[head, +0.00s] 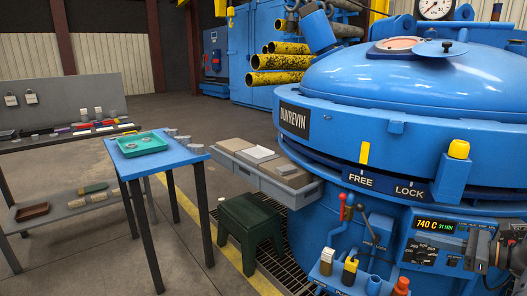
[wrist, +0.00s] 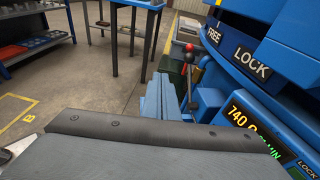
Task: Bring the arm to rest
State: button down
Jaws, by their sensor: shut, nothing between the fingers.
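My gripper (wrist: 158,82) shows in the wrist view as two blue fingers close together, pointing away from the camera, with nothing between them. A dark grey housing with bolts fills the bottom of that view. The fingers appear in front of the lower side of the blue furnace (head: 400,90), near a lever with a red knob (wrist: 191,50). I cannot tell the exact gap between the fingers and the lever. In the head view the gripper cannot be made out clearly; dark and grey parts crowd the right edge beside the control panel (head: 433,240).
The furnace's lower front carries levers (head: 346,204), a yellow-topped handle (head: 350,270) and a red knob (head: 401,286). A green stool (head: 251,222), a grey bin (head: 268,178) and a blue table (head: 160,158) with a teal tray (head: 140,144) stand left. Open floor lies between table and shelf.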

jog(key=s+a+r+n+g+p, duration=0.1)
jog(key=s+a+n+g, duration=0.3)
jog(key=a, duration=0.7)
jog(key=s+a+r+n+g+p, duration=0.1)
jog(key=a+r+n+g, duration=0.1)
jog(key=a+n+g, duration=0.7)
jog(key=s+a+r+n+t+h+p, duration=0.1)
jog(key=s+a+r+n+h+p, duration=0.2)
jog(key=s+a+n+h, duration=0.7)
jog(key=s+a+r+n, duration=0.1)
jog(key=a+r+n, duration=0.1)
jog(key=a+n, duration=0.1)
jog(key=shift+s+r+n, duration=0.15)
jog(key=shift+s+n, duration=0.1)
jog(key=shift+n, duration=0.45)
dwell(0.5)
